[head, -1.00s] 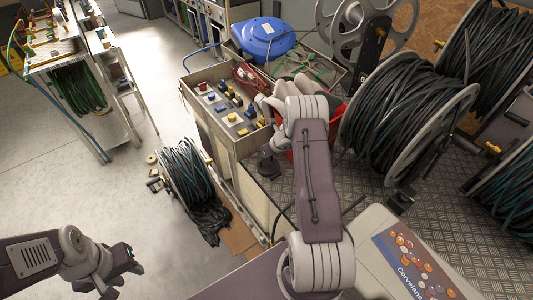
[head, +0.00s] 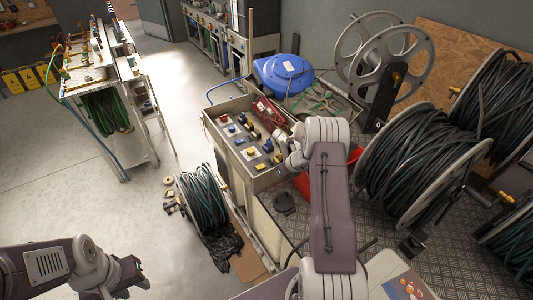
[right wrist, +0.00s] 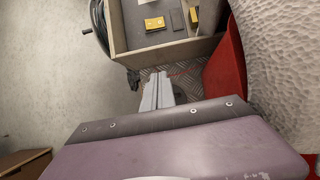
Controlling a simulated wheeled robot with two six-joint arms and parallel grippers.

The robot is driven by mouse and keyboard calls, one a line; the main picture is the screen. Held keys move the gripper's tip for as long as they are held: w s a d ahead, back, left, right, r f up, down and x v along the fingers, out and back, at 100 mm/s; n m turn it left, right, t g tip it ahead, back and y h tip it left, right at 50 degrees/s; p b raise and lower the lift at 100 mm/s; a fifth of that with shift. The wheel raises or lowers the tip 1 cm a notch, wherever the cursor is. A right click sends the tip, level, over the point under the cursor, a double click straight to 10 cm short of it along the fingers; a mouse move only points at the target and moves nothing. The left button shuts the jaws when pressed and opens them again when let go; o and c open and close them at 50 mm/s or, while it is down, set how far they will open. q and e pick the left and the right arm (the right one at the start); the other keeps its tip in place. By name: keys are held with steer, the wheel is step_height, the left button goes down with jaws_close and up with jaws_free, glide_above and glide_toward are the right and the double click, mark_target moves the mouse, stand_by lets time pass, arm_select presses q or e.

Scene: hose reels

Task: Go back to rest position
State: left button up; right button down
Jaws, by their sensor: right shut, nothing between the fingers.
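My left gripper (head: 128,275) is low at the left of the head view, over bare floor and away from any object.
The tray (head: 215,135) holds several coloured parts. A red container (head: 318,186) is close beside my right arm. A blue reel (head: 283,72) is behind, large hose reels (head: 415,165) stand right.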

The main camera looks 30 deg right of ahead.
steer(key=w+a+r+n+t, duration=0.1)
steer(key=w+a+r+n, duration=0.3)
steer(key=a+r, duration=0.6)
steer(key=s+a+r+n+g+y, duration=0.1)
steer(key=s+a+r+n, duration=0.25)
steer(key=a, duration=0.25)
steer(key=s+a+r+n+y, duration=0.1)
steer(key=s+a+r+n, duration=0.2)
steer(key=a+r+n, duration=0.2)
steer(key=s+a+n+g+h, duration=0.1)
steer(key=s+a+n+g, duration=0.2)
steer(key=s+n, duration=1.1)
steer(key=s+d+f+n+g+h, duration=0.1)
steer(key=s+d+f+n, duration=0.3)
steer(key=s+n, duration=0.4)
steer(key=shift+s+g+h, duration=0.3)
steer(key=shift+s+g, duration=0.2)
steer(key=shift+s, duration=0.2)
